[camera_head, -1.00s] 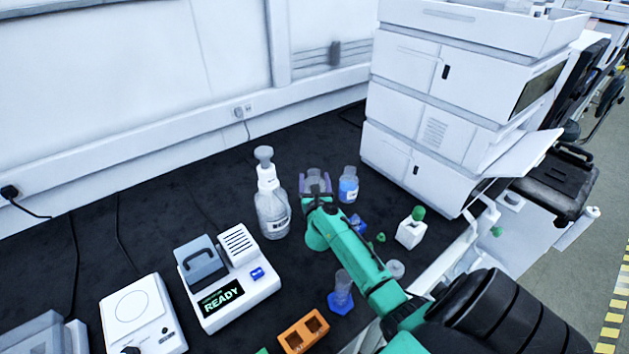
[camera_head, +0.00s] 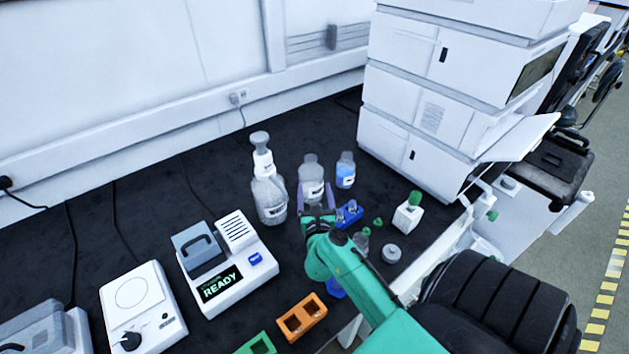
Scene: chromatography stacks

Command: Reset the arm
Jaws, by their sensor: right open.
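My right gripper (camera_head: 317,205) is open, with its purple fingers pointing away from me. It is just in front of a clear bottle (camera_head: 311,172) with a white label, which stands upright on the black bench. I cannot tell whether the fingers touch the bottle. My green right arm (camera_head: 345,262) comes in from the lower right and hides part of the bench and of the blue holder beneath it. My left gripper is not in view.
A dispenser bottle (camera_head: 268,185) stands to the left and a blue-liquid bottle (camera_head: 345,172) to the right. A white-labelled bottle with a green cap (camera_head: 408,212), an orange rack (camera_head: 301,318) and a READY device (camera_head: 226,265) are nearby. The white stack (camera_head: 430,115) rises behind right.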

